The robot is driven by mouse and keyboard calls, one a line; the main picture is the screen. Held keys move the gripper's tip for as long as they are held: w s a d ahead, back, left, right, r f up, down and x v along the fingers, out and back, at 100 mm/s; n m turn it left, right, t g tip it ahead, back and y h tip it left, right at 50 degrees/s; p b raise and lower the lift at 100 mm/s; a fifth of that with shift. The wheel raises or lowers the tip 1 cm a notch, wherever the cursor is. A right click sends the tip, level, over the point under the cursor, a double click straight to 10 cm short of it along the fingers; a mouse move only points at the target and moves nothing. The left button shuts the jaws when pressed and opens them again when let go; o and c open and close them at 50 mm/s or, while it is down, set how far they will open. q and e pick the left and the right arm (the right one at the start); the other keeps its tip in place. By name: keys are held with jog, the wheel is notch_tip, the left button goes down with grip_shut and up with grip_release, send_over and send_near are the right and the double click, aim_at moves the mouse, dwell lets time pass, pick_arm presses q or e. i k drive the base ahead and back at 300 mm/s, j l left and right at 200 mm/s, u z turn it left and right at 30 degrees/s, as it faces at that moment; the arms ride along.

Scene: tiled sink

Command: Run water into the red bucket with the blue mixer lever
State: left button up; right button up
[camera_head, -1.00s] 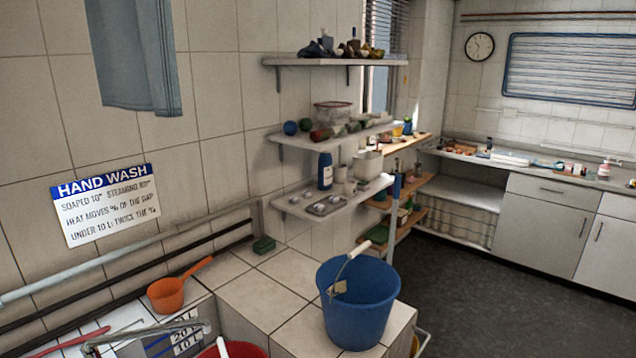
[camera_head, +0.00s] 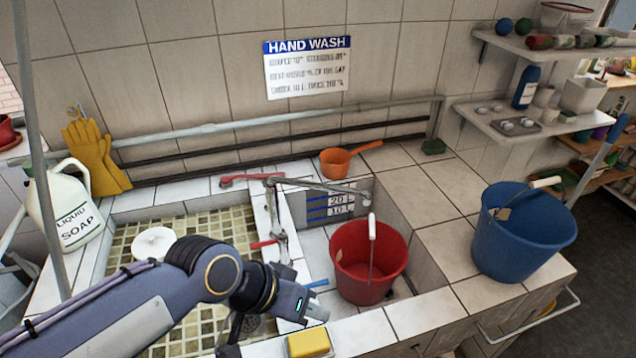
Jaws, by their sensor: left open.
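The red bucket (camera_head: 350,262) stands upright in the right basin, its white-gripped handle (camera_head: 371,228) raised. The mixer tap (camera_head: 280,222) stands on the divider between the basins. Its spout (camera_head: 318,188) reaches right, its end over the bucket's back rim. No water stream shows. The blue lever (camera_head: 317,284) points right from the tap's low front, left of the bucket; the red lever (camera_head: 263,244) points left. My left gripper (camera_head: 268,325) is open in front of the tap, close to the blue lever; contact cannot be told. My right gripper is not in view.
A blue bucket (camera_head: 522,236) stands on the right ledge. A yellow sponge (camera_head: 308,343) lies on the front edge by my left gripper. An orange scoop (camera_head: 340,162) and red brush (camera_head: 250,179) lie behind the tap. A soap bottle (camera_head: 75,212) stands left.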

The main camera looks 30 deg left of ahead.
aim_at(324, 281)
jog(key=k+j+u, duration=0.1)
jog(key=u, duration=1.1)
